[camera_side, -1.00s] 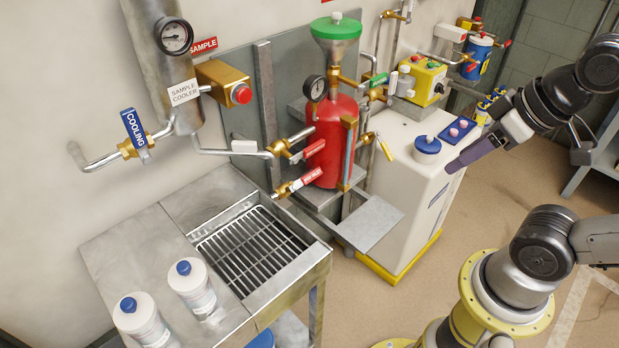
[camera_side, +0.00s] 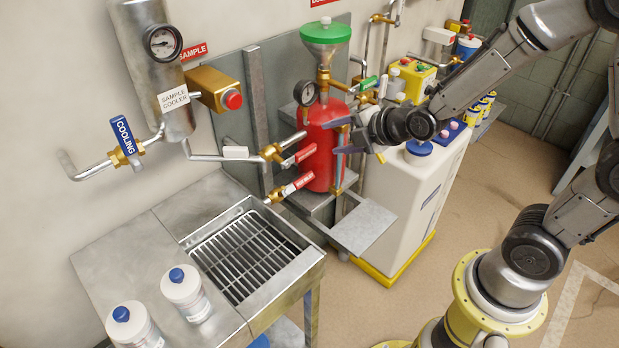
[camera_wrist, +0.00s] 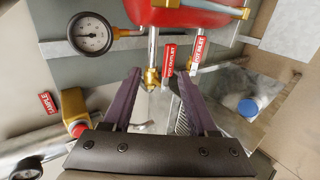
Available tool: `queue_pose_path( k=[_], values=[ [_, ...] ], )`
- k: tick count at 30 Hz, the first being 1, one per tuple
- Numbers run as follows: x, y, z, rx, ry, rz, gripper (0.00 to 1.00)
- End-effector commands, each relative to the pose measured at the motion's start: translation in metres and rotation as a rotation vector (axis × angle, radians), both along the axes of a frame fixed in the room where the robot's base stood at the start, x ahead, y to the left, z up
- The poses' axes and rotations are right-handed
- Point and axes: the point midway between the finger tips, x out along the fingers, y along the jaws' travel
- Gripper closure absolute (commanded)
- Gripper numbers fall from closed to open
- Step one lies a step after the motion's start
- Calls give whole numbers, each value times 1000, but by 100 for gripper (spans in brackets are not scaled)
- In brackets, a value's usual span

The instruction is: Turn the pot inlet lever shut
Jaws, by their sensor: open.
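My gripper (camera_side: 342,137) is open and empty at the right of the red pot (camera_side: 320,143), above and right of the levers. In the wrist view its purple fingers (camera_wrist: 159,75) spread below the levers, the right fingertip near them. Contact cannot be told.
A pressure gauge (camera_side: 306,92), brass valves and pipes crowd the pot. The sample cooler (camera_side: 160,70) is at left. A metal shelf plate (camera_side: 362,225) juts out below. A grated sink (camera_side: 250,255) and white bottles (camera_side: 187,292) are at front left.

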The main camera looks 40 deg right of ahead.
Motion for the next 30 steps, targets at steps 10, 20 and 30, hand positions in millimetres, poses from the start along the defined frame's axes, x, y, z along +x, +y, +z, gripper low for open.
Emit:
queue_pose_path(
  k=[10,20,30],
  values=[
    [-12,0,-80,-2,169,2,41],
    [20,0,-112,-1,170,1,41],
    [59,0,-151,-1,169,1,41]
  ],
)
